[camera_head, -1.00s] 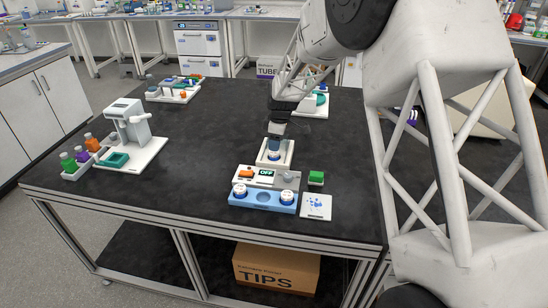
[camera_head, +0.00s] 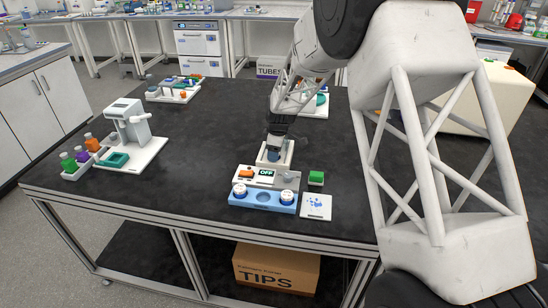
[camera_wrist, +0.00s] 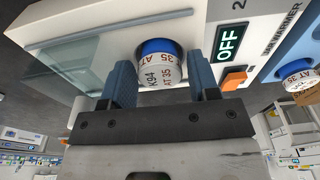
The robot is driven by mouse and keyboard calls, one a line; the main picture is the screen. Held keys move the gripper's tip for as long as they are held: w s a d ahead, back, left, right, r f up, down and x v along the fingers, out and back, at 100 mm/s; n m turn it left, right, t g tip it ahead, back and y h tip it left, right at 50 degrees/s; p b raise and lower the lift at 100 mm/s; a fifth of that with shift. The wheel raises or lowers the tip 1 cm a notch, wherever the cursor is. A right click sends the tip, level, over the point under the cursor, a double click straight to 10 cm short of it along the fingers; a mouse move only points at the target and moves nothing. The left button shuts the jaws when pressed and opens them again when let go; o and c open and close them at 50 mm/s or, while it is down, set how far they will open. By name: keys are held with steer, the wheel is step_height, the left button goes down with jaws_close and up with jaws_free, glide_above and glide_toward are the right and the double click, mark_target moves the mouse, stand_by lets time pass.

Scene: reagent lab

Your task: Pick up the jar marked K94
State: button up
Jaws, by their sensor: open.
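The jar marked K94 (camera_wrist: 158,68) has a white label and a blue end; the label also reads AT 35. It is in the white bay (camera_wrist: 75,62) of a device with an OFF display (camera_wrist: 228,43). My gripper (camera_wrist: 160,82) is open, with one blue finger on each side of the jar. I cannot tell whether either finger touches it. In the head view my gripper (camera_head: 275,148) is low over the bay and hides most of the jar.
In front of the device, a blue rack (camera_head: 264,207) holds two white-lidded jars with an empty middle hole. Open black tabletop (camera_head: 205,150) lies left of the device.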

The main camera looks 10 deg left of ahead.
steer(key=c, duration=0.7)
steer(key=shift+r, duration=0.15)
steer(key=shift+r, duration=0.55)
steer(key=shift+s+d+r, duration=0.1)
steer(key=shift+s+r, duration=0.05)
steer(key=shift+r, duration=0.45)
steer(key=shift+s+d+r, duration=0.1)
steer(key=shift+s+r, duration=0.05)
steer(key=shift+r, duration=0.4)
steer(key=s+d, duration=0.2)
steer(key=s, duration=0.2)
steer(key=s+d+r, duration=0.1)
steer(key=s+d, duration=0.1)
steer(key=s, duration=0.3)
steer(key=s+d, duration=0.2)
steer(key=s, duration=0.3)
steer(key=shift+s+r, duration=0.1)
steer(key=shift+r, duration=0.1)
